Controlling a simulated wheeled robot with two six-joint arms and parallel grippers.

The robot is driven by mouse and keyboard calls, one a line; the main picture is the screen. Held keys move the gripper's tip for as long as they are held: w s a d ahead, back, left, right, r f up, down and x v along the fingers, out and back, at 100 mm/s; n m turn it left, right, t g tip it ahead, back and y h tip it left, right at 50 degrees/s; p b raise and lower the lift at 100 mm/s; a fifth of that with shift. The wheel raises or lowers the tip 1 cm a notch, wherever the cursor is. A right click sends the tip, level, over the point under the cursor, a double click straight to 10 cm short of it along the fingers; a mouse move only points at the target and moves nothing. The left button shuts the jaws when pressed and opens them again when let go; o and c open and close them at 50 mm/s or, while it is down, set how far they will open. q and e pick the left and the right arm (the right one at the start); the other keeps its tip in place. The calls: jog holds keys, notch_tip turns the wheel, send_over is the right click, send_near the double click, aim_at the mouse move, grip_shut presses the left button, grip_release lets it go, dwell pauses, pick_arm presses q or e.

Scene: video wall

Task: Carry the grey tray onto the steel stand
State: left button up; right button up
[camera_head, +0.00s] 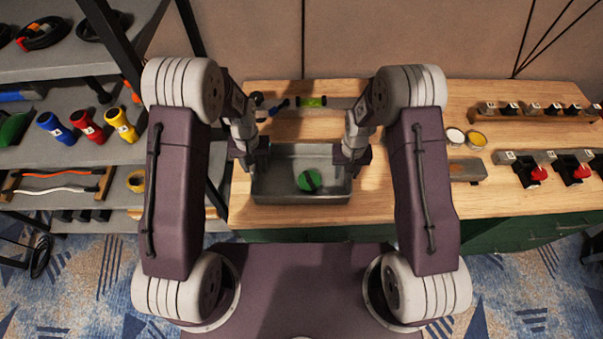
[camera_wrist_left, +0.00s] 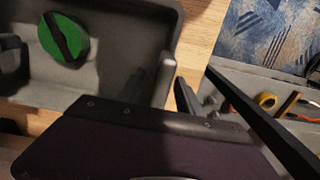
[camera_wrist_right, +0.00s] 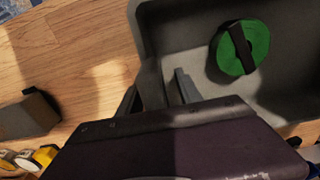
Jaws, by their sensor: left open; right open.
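The grey tray (camera_head: 300,190) sits on the wooden bench in front of me, with a green round piece crossed by a black band (camera_head: 309,180) inside it. My left gripper (camera_head: 258,163) is open at the tray's left end; in the left wrist view its fingers (camera_wrist_left: 174,85) appear either side of the tray wall. My right gripper (camera_head: 347,160) is open at the right end; in the right wrist view its fingers (camera_wrist_right: 157,95) also appear either side of the wall. Whether the fingers touch the tray cannot be told. I cannot clearly make out the steel stand.
A grey strip with a green item (camera_head: 312,102) lies behind the tray. A grey block (camera_head: 466,171), small pots (camera_head: 477,138) and racks of parts (camera_head: 540,108) stand to the right. A shelf unit with coloured pieces (camera_head: 88,125) is at the left. Bare bench top lies right of the tray.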

pick_arm(q)
grip_shut()
pick_arm(e)
grip_shut()
dwell(1.0)
